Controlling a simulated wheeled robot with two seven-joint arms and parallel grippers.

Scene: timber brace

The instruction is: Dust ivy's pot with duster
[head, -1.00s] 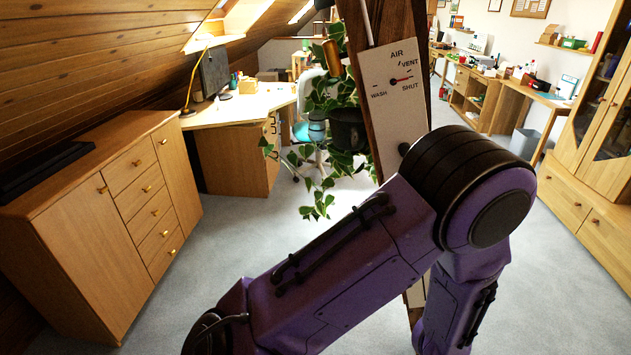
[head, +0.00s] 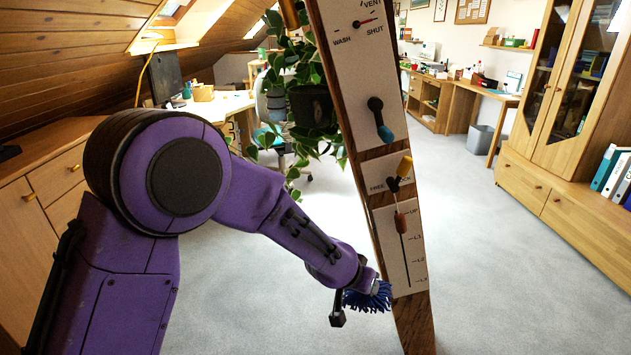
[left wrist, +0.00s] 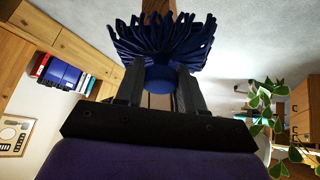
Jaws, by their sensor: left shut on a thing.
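The ivy's pot (head: 311,106) is dark and hangs on the left side of the timber brace (head: 416,325). Ivy leaves (head: 296,62) trail above and below it. My left gripper (head: 352,302) is low, beside the brace's lower panel and below the pot. It is shut on the blue duster (head: 376,298), whose shaggy head points toward the brace. In the left wrist view the duster (left wrist: 163,40) sits between the two fingers of the gripper (left wrist: 162,85), and ivy leaves (left wrist: 262,103) show at the right. My right gripper is not in view.
The brace carries white panels with a dial (head: 364,23), a blue-tipped lever (head: 381,121), a yellow-tipped toggle (head: 402,172) and a red slider (head: 400,221). A wooden cabinet (head: 50,205) stands left, a glazed cupboard (head: 555,130) right. The carpet (head: 510,270) is clear.

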